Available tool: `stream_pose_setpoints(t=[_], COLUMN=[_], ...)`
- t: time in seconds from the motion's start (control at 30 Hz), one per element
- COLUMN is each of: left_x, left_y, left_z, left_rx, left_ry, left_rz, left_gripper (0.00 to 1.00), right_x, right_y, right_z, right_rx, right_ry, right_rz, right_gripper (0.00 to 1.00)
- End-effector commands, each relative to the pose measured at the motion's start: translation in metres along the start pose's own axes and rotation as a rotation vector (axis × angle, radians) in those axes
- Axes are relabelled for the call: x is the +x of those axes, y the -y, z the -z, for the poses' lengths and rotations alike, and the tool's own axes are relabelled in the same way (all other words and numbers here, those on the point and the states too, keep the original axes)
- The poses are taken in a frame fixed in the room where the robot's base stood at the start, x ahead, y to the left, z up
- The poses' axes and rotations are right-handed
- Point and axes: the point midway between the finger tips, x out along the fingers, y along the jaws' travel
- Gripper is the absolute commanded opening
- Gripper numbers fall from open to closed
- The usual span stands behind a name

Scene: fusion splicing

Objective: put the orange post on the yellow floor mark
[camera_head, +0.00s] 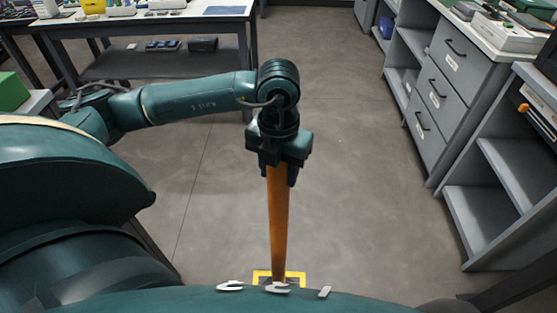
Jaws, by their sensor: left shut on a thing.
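My left gripper (279,165) is shut on the top part of the orange post (278,225), a long upright rod that narrows downward in the picture. The yellow floor mark (262,274) is a square outline at the bottom centre, partly hidden by my own body. In this view the post's lower end overlaps the mark. My body hides the foot of the post, so I cannot tell whether it touches the floor. My right gripper is not in view.
A drawer cabinet (428,95) and open shelves (505,170) line the right side. A white-topped workbench (140,20) with a lower shelf stands at the back left. A green box (12,91) is at the far left. The grey floor (345,150) between is clear.

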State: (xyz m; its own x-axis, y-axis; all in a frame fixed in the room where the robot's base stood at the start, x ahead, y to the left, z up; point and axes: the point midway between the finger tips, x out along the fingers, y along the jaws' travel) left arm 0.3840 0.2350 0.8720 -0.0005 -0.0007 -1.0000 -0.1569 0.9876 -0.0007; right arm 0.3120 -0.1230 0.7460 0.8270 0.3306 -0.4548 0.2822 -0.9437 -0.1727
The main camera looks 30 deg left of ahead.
Motion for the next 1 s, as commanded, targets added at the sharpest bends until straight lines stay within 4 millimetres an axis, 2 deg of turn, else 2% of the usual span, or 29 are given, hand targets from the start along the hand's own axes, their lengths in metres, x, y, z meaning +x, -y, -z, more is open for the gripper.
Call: stream_pose_setpoints(t=[0.07,0.37,0.77,0.8,1.0], left_x=[0.002,0.034,0.039,0.041,0.040], left_y=[0.000,0.000,0.000,0.000,0.000], left_z=[-0.001,-0.001,-0.001,0.000,0.000], left_rx=[-0.001,0.000,0.001,0.001,0.001], left_ry=[0.004,0.003,0.006,0.000,-0.001], left_rz=[0.002,0.002,0.003,0.000,0.000], left_gripper=[0.00,0.00,0.00,0.45,0.61], right_x=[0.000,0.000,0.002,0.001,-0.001], right_y=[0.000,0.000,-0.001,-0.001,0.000], right_z=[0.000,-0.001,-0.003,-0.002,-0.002], right_rx=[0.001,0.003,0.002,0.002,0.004], right_ry=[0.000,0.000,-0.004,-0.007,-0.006], right_rz=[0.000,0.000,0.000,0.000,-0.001], right_gripper=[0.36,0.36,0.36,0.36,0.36])
